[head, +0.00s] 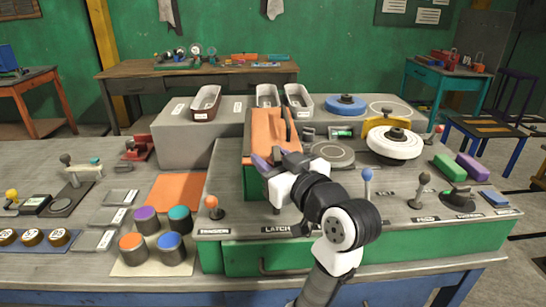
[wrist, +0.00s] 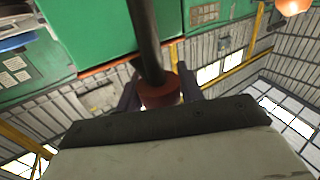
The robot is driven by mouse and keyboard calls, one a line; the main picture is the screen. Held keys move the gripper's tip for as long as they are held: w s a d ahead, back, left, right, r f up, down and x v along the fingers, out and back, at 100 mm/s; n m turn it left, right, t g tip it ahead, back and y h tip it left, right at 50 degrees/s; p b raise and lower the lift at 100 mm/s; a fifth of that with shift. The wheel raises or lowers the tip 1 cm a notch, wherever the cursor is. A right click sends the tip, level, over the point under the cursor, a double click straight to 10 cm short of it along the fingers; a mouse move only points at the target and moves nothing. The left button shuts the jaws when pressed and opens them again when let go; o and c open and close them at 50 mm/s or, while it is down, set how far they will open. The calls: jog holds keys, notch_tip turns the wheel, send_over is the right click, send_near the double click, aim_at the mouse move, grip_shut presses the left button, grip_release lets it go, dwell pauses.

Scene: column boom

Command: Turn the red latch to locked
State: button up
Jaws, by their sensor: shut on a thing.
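The latch shows in the wrist view as a dark rod with a dull red knob (wrist: 159,95) at its end. My gripper (head: 274,162) is shut on this knob, with one dark finger on each side of it in the wrist view. In the head view my gripper is in front of the green box with the orange top (head: 268,132), above the LATCH label (head: 277,229). There the knob is hidden behind my gripper and wrist, and I cannot tell the latch's angle.
An orange-knobbed lever (head: 212,204) stands left of the latch, and a blue-knobbed lever (head: 366,178) stands to the right, close to my arm. A white wheel (head: 394,143) is farther right. Several coloured cylinders (head: 145,219) stand at the left.

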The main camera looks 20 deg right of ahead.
jog(key=shift+o, duration=0.3)
jog(key=shift+a+n+g+y, duration=0.25)
jog(key=shift+n+y, duration=0.35)
jog(key=shift+y, duration=0.3)
jog(key=o, duration=0.9)
jog(key=shift+d, duration=0.1)
jog(key=b+v, duration=0.2)
jog(key=v, duration=1.1)
jog(key=shift+s, duration=0.35)
